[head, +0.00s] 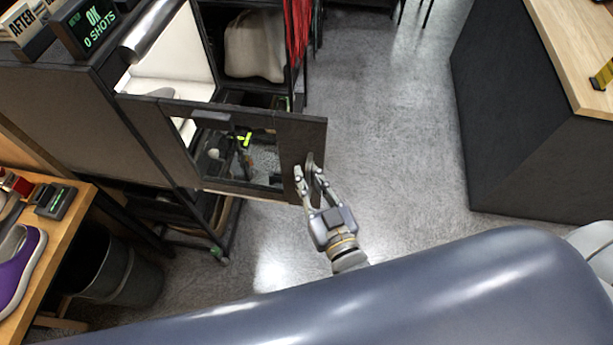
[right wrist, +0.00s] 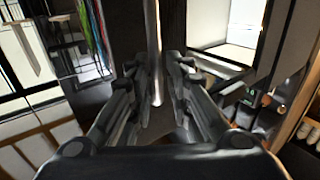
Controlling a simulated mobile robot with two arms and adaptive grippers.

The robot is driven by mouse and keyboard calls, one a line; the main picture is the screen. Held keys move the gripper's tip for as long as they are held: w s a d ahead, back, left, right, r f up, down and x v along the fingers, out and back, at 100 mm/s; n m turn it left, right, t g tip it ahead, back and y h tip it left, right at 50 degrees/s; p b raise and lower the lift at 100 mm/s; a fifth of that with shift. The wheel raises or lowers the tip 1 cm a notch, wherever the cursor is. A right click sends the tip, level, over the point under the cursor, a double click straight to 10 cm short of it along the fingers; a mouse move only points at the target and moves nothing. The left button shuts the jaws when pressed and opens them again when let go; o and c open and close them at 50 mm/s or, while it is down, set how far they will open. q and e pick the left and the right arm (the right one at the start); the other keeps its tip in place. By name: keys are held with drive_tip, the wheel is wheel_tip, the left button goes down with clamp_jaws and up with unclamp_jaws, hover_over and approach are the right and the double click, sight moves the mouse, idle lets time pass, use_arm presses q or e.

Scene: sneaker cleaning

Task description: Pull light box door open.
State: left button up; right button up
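The light box (head: 75,100) is the dark cabinet at the left of the head view. Its door (head: 302,139), a dark panel with a window in it, stands swung out from the box, and the white interior (head: 172,60) shows behind it. The door's handle (head: 312,160) is near its outer edge. My right gripper (head: 309,175) has its fingers on either side of the handle and appears closed on it. In the right wrist view the handle (right wrist: 156,50) is a thin upright bar between the fingertips (right wrist: 158,75). My left gripper is not in view.
A wooden-topped dark counter (head: 525,110) stands at the right. Grey floor (head: 400,130) is free between it and the door. A purple sneaker (head: 20,265) lies on the wooden bench at the left, with a dark bin (head: 125,280) beside it. Small signs stand on the box.

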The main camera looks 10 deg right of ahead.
drive_tip(key=shift+s+a, duration=0.1)
drive_tip(key=shift+s, duration=0.15)
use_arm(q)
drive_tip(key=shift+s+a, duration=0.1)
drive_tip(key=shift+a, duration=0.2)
use_arm(e)
drive_tip(key=s+d, duration=0.2)
drive_tip(key=s, duration=0.9)
drive_tip(key=shift+s, duration=0.25)
